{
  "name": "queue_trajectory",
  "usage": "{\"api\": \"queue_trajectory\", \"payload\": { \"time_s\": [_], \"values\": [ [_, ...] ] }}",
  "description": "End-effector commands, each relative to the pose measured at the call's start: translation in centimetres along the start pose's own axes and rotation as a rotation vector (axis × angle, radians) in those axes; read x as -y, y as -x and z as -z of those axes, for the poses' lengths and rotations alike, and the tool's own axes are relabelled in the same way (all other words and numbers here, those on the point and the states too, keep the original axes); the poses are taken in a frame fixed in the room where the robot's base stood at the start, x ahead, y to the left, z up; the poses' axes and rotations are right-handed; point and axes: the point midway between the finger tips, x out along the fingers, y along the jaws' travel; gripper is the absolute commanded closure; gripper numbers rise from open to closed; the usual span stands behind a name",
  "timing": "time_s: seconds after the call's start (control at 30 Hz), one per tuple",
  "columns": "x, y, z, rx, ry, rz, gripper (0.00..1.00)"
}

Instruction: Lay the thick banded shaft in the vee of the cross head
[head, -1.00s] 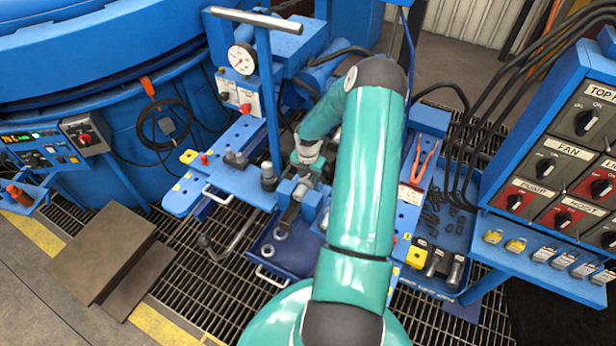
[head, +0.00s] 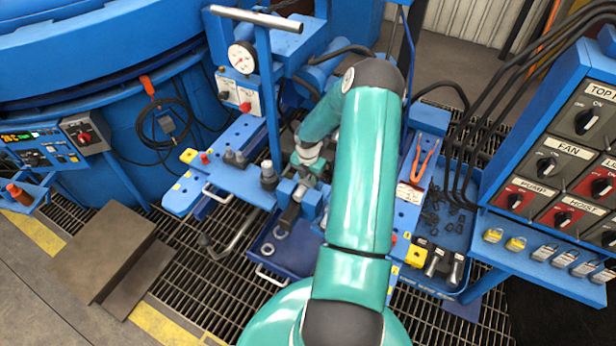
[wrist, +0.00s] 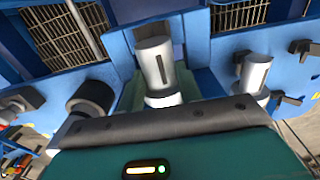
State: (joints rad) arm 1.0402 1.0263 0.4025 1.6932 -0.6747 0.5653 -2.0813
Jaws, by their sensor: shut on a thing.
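My gripper (head: 300,184) is at the blue bench, below the teal forearm, and is shut on the thick banded shaft. In the wrist view a pale metal shaft with a dark slot (wrist: 154,62) runs out from under my gripper's dark front plate. The blue cross head (head: 312,203) is close around and beside the shaft, partly covered by my arm. Blue faces (wrist: 199,82) flank the shaft in the wrist view. I cannot tell whether it touches the vee.
A blue tray (head: 266,269) with metal rings lies in front. Dark upright pegs (head: 268,175) stand on the bench to the left. Another metal cylinder (wrist: 253,73) is at the right in the wrist view. A parts tray (head: 456,240) and switch panel (head: 560,160) stand right.

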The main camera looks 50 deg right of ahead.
Motion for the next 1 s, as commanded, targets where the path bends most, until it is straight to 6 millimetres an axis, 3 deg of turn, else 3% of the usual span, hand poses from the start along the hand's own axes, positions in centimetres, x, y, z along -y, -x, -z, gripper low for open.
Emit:
{"api": "queue_trajectory", "payload": {
  "time_s": [0.27, 0.3, 0.4, 0.77, 1.0],
  "values": [
    [-0.1, 0.0, -0.1, 0.003, 0.000, -0.002, 1.00],
    [-0.1, 0.0, -0.1, 0.003, 0.000, -0.002, 0.59],
    [-0.1, 0.0, -0.1, 0.002, 0.000, -0.001, 0.40],
    [0.1, 0.2, 0.0, 0.000, 0.000, 0.001, 0.40],
    [0.0, 4.0, -0.1, 0.003, -0.002, -0.001, 0.40]
  ]
}}
